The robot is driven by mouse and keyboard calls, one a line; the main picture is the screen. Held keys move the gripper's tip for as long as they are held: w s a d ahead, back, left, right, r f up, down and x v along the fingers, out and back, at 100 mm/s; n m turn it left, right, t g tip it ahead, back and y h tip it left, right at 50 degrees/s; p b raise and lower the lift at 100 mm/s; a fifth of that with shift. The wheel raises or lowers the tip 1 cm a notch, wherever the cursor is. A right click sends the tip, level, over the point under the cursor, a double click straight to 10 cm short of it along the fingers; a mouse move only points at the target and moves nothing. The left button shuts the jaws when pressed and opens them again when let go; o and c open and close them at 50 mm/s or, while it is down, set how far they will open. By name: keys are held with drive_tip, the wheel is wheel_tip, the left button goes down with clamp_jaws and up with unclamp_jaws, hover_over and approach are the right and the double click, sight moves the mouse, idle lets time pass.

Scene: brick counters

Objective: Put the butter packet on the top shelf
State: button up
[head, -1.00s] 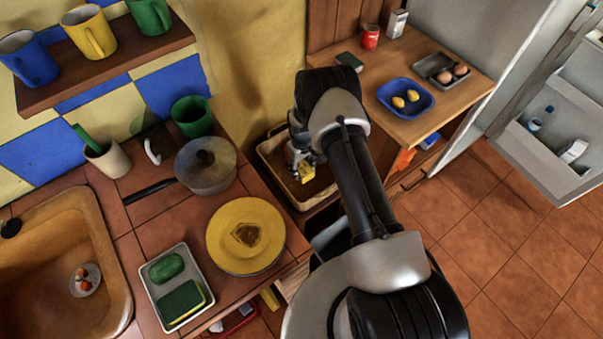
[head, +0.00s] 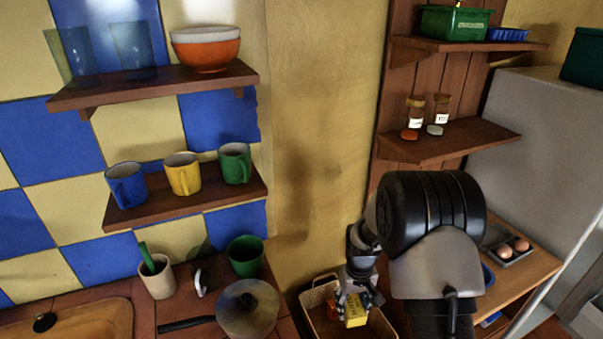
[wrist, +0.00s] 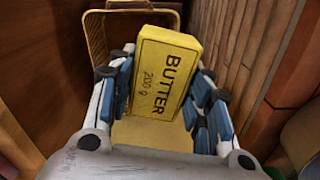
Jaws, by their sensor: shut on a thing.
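The butter packet (head: 356,310) is yellow. In the wrist view it (wrist: 163,85) stands between the blue-padded fingers, with "BUTTER 200 g" facing the camera. My gripper (wrist: 165,72) is shut on it. In the head view my gripper (head: 352,297) points down at the wicker basket (head: 312,297); whether the packet clears the rim is unclear. Two top shelves show. The right one (head: 470,46) carries a green box and a blue tray. The left one (head: 160,90) carries glasses and an orange-and-white bowl.
The lower right shelf (head: 465,140) holds two jars and small items. The lower left shelf (head: 190,207) holds three mugs. A pot (head: 248,308) stands on the counter left of the basket. A grey fridge (head: 530,140) stands at the right.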

drive_tip(key=s+r+m, duration=0.2)
drive_tip(key=s+r, duration=0.6)
drive_tip(key=r, duration=0.2)
drive_tip(key=shift+s+r, duration=0.2)
drive_tip(key=shift+s, duration=0.15)
